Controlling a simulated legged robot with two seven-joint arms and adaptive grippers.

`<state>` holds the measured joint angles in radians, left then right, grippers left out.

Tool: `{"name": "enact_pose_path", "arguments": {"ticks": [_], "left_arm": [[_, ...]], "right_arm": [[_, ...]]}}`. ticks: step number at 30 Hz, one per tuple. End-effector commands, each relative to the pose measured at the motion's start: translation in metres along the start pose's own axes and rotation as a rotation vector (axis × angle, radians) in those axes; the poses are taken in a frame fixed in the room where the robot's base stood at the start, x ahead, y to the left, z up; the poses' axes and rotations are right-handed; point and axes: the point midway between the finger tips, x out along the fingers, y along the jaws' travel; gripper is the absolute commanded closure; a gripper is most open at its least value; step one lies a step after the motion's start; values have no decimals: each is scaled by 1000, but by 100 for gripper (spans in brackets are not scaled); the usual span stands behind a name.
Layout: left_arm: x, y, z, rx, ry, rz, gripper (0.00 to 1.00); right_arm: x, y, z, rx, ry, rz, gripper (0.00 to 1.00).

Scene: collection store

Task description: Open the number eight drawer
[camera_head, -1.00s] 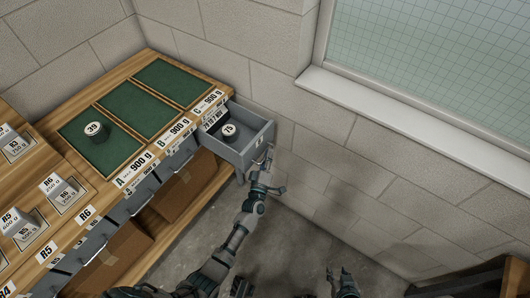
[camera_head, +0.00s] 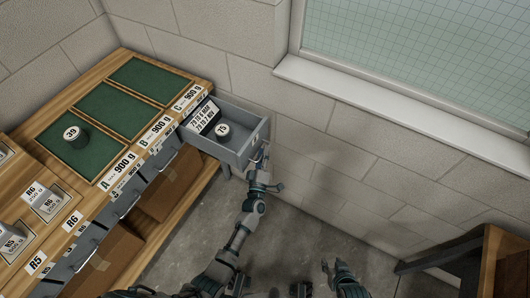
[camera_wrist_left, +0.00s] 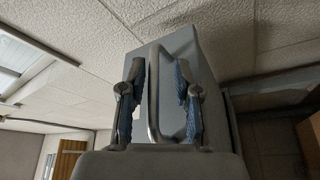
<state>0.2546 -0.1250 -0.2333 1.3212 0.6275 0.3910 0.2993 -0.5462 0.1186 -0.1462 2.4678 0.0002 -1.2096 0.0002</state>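A grey drawer (camera_head: 236,146) under the compartment marked C is pulled well out of the wooden cabinet. A dark round weight marked 75 (camera_head: 222,132) and a printed card (camera_head: 203,116) are in it. The mark on its front is too small to read. My left gripper (camera_head: 262,158) is at the drawer's front. In the left wrist view its two fingers (camera_wrist_left: 158,95) stand apart on either side of the upright bar handle (camera_wrist_left: 153,92), with gaps visible beside the bar. My right gripper (camera_head: 333,268) is low in the head view, empty, its fingers apart, away from the cabinet.
The cabinet top (camera_head: 123,52) has green compartments; a weight marked 39 (camera_head: 76,136) stands in the nearest one. Other drawers (camera_head: 128,203) along the front are shut. A wooden table (camera_head: 485,262) stands at the lower right. The floor (camera_head: 290,235) between is clear.

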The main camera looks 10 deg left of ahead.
Motion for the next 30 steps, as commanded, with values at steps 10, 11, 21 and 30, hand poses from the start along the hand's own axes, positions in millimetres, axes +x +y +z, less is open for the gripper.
{"name": "enact_pose_path", "arguments": {"ticks": [10, 11, 21, 30], "left_arm": [[-4, 3, 1, 0, 0, 3, 64], [-7, 3, 1, 0, 0, 3, 64], [-77, 0, 0, 0, -1, 0, 64], [-116, -1, -1, -1, 0, 2, 64]], "right_arm": [[-1, -1, -1, 2, 3, -1, 60], [-1, -1, -1, 2, 3, -1, 60], [-1, -1, 0, 1, 2, -1, 60], [-1, -1, -1, 1, 2, -1, 60]]}}
